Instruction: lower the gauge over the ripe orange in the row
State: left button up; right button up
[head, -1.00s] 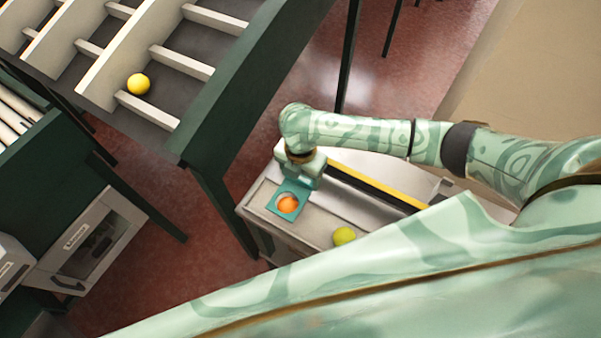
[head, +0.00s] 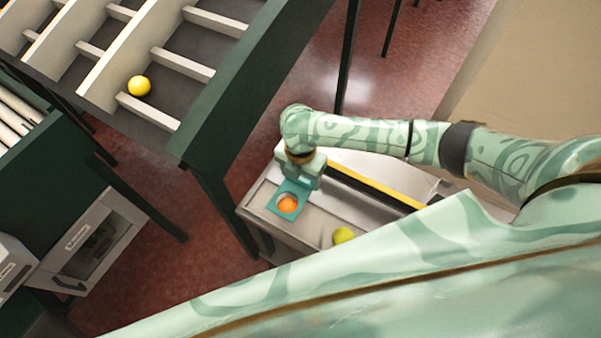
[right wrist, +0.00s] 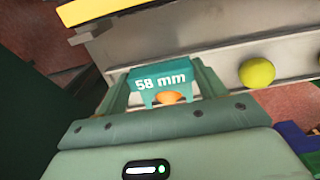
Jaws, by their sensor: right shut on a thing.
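My right gripper (head: 304,178) is shut on the teal gauge (head: 291,187), a flat plate with a round hole. The right wrist view shows the gauge (right wrist: 146,92) between the fingers, marked "58 mm". The ripe orange (head: 287,204) shows through the hole in the head view. In the right wrist view part of the orange (right wrist: 169,98) shows below the gauge's front edge. Whether the gauge touches the orange, I cannot tell. A yellow-green fruit (head: 343,235) sits farther right in the same metal trough, apart from the gauge. My left gripper is out of view.
The metal trough (head: 318,238) has a yellow strip (head: 375,186) along its far side. A dark green table (head: 222,92) with cream dividers stands at upper left, holding a yellow fruit (head: 139,85). A grey box (head: 98,236) is at lower left.

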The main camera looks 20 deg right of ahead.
aim_at(300, 184)
jog(key=shift+f+b, duration=1.4)
jog(key=shift+f, duration=1)
jog(key=shift+r, duration=0.1)
dwell(0.9)
jog(key=shift+r+p, duration=4)
jog(key=shift+p, duration=0.75)
